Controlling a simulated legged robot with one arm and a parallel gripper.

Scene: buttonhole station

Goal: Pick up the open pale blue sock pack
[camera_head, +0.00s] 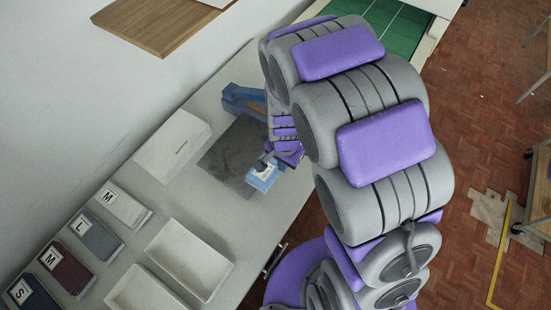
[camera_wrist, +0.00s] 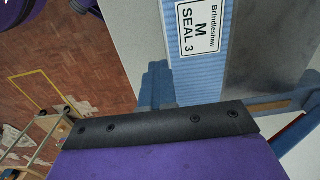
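The pale blue sock pack (camera_head: 262,175) lies at the front edge of a dark grey plate on the bench, close to the bench's front edge. In the wrist view the striped pack (camera_wrist: 204,68) has a white label reading "Brindleshaw M SEAL 3". Its top end runs out of the picture, so I cannot see whether it is open. My gripper (camera_head: 281,159) is right beside the pack, at its upper right in the head view. In the wrist view one black-edged finger of my gripper (camera_wrist: 160,126) crosses below the pack. The other finger is not clear, and contact cannot be told.
The dark grey plate (camera_head: 228,152) has a blue device (camera_head: 243,100) behind it. A white box (camera_head: 172,146), two empty trays (camera_head: 190,258) and several sock packs marked S, M, L (camera_head: 95,236) stand to the left. A wooden shelf (camera_head: 155,25) is on the wall.

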